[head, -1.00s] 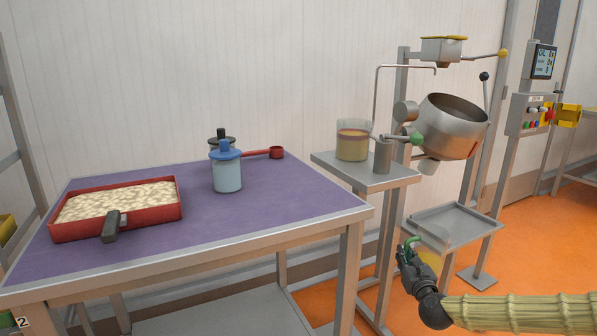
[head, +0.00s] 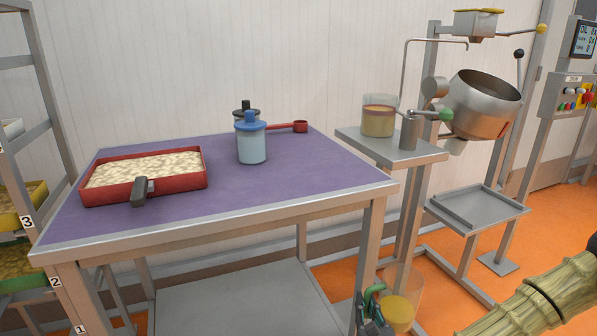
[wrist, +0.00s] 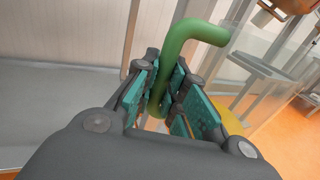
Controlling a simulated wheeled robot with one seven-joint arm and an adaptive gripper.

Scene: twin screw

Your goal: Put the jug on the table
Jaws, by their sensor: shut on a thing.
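The jug (head: 401,303) is clear, with a green handle and orange-yellow liquid low inside. It is at the bottom of the head view, below the level of the tabletop and right of the table's front right leg. My gripper (head: 371,312) is shut on the jug's green handle. In the wrist view the green handle (wrist: 193,36) runs down between the two teal-padded fingers (wrist: 168,103), and the clear jug wall shows to the right. The table (head: 265,195) has a purple top and a grey metal frame. The jug looks about upright.
On the table are a red pan (head: 145,173) of pale food at left, a blue-lidded container (head: 251,142), a black-lidded one behind it and a red ladle (head: 298,127). The table's front right is clear. A stand (head: 395,150) with a beaker and a tilted pot (head: 483,105) is at right.

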